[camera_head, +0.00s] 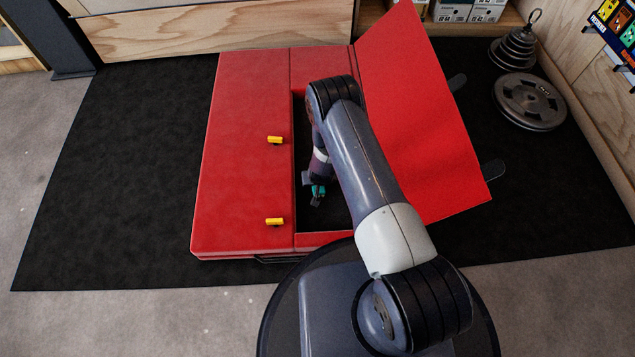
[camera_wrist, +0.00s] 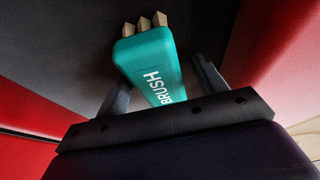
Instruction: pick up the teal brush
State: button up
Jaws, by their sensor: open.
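In the head view a small part of the brush (camera_head: 318,190) shows inside the open red case, mostly hidden by my arm. My gripper (camera_wrist: 160,80) is open, one finger on each side of the brush. A gap shows between the brush and the right finger; whether the left finger touches it I cannot tell. In the head view my gripper (camera_head: 317,196) is down in the case's dark compartment.
The red case (camera_head: 240,100) lies on a black mat (camera_head: 120,150), its right lid (camera_head: 420,120) tilted open beside my arm. Two yellow blocks (camera_head: 275,140) sit on its closed left part. Weight plates (camera_head: 529,101) lie at the back right. The mat is clear to the left.

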jog(key=shift+f, duration=0.2)
jog(key=c, duration=1.1)
jog(key=shift+r, duration=0.15)
